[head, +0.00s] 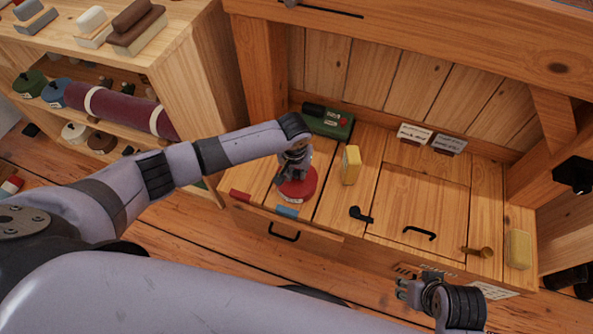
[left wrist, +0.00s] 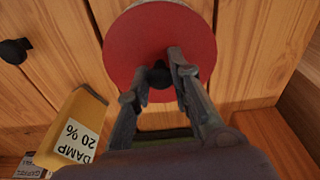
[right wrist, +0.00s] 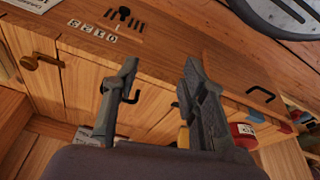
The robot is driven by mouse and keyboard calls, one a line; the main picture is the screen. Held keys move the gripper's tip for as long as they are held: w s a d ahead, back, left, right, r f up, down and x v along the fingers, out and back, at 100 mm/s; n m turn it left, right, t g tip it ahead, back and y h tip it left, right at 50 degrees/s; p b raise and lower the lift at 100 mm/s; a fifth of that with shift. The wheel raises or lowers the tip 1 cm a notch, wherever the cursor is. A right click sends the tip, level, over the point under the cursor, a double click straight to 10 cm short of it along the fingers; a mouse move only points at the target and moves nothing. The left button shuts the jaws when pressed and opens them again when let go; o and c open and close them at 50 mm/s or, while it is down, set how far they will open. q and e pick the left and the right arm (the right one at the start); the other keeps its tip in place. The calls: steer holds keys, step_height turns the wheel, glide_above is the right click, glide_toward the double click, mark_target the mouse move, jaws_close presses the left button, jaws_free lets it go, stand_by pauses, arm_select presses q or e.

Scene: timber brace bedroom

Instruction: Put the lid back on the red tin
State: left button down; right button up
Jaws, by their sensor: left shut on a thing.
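The red tin (head: 303,194), with a white label low on its side, stands on the left part of the wooden bench top. My left gripper (head: 291,172) is directly above it, pointing down. In the left wrist view, its fingers (left wrist: 160,85) are closed around the dark knob of the round red lid (left wrist: 130,55). The lid hides the tin's opening, and I cannot tell whether it is seated or slightly above the rim. The tin also shows in the right wrist view (right wrist: 241,130). My right gripper (head: 412,284) is open and empty in front of the bench; its fingers (right wrist: 160,85) stand apart.
A yellow block (head: 351,165) marked DAMP 20% stands right of the tin. A green box (head: 328,121) is behind. A black handle-like piece (head: 361,215), red (head: 240,195) and blue (head: 287,211) pieces lie near the front edge. A yellow block (head: 518,250) is far right.

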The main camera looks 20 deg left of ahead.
steer(key=shift+w+f, duration=0.15)
steer(key=shift+f, duration=0.45)
steer(key=shift+f, duration=0.1)
arm_select(q)
steer(key=shift+p, duration=0.3)
arm_select(e)
steer(key=shift+w+a+f, duration=0.1)
steer(key=shift+a+f, duration=0.05)
steer(key=shift+f, duration=0.05)
steer(key=shift+f, duration=0.15)
steer(key=shift+f, duration=0.3)
steer(key=shift+s+f, duration=0.25)
steer(key=shift+f, duration=0.15)
